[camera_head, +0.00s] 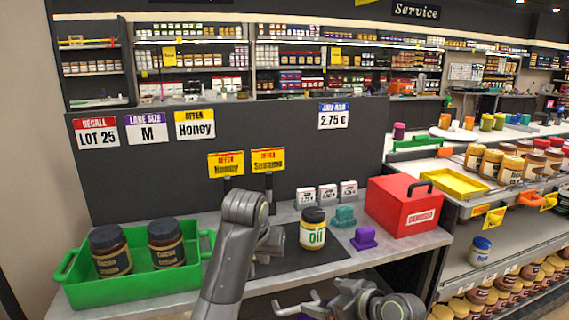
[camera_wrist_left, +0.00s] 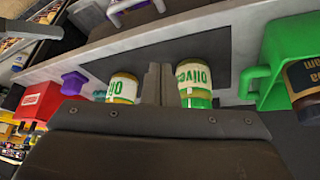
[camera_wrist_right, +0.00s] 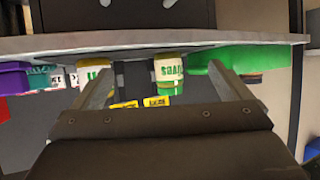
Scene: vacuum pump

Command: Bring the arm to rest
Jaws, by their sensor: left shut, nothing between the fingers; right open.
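In the head view that second jar is hidden, apparently behind my left arm. My right gripper (camera_head: 298,302) is low in front of the counter edge. In the right wrist view its fingers (camera_wrist_right: 166,92) are spread, with nothing held.
A green tray (camera_head: 140,287) with two dark jars (camera_head: 110,252) stands left. A teal block (camera_head: 343,217), a purple block (camera_head: 364,238) and a red case (camera_head: 405,206) stand right. Small price signs (camera_head: 327,194) line the back. Shelves with a yellow tray (camera_head: 455,183) are further right.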

